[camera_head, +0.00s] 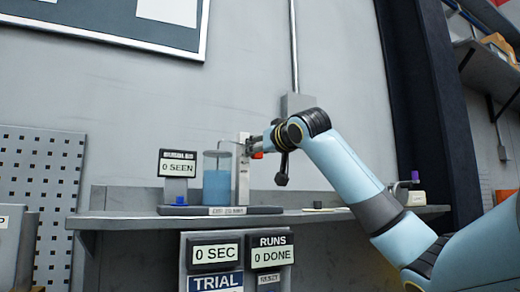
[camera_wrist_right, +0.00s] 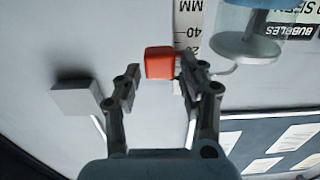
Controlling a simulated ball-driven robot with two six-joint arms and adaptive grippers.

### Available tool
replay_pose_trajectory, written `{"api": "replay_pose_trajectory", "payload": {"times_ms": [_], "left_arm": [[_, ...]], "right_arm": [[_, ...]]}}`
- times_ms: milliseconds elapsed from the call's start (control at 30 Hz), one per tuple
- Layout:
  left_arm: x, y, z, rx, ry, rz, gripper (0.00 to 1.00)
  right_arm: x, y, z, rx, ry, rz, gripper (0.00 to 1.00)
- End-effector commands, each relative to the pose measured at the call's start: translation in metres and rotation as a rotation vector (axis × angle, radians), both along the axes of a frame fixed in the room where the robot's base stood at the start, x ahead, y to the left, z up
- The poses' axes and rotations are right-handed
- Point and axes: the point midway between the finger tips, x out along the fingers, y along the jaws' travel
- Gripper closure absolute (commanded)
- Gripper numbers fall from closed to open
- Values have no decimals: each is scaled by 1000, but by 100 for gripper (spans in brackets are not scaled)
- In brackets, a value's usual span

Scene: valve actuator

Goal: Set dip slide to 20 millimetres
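An orange slide block (camera_head: 257,155) sits beside a pale upright millimetre scale (camera_head: 243,180), right of a clear cylinder of blue liquid (camera_head: 217,186). In the right wrist view, which is turned upside down, the orange block (camera_wrist_right: 160,62) lies between the fingertips of my right gripper (camera_wrist_right: 160,72). A gap shows on the block's left side; the other fingertip is close to it, contact unclear. The scale (camera_wrist_right: 193,20) shows "MM", 40 and a partly covered 20 beside the block. The exact reading cannot be told. My left gripper is not in view.
A bubbles display reading "0 SEEN" (camera_head: 177,163) stands left of the cylinder on the shelf (camera_head: 330,216). Panels below read "0 SEC" (camera_head: 214,252) and "0 DONE" (camera_head: 271,255). A dark post (camera_head: 430,100) stands at right.

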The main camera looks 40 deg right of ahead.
Motion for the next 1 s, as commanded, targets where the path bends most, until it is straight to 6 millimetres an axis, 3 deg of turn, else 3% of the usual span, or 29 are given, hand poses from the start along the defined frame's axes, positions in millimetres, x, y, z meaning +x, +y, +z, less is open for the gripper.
{"api": "replay_pose_trajectory", "payload": {"times_ms": [367, 700, 1000], "left_arm": [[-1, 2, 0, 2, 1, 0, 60], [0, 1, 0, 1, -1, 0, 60], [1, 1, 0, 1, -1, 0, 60]], "right_arm": [[-3, 0, 0, -1, -1, -1, 48], [-52, 16, 0, -9, 3, -1, 48], [-71, 22, 0, -1, 0, 0, 48]]}}
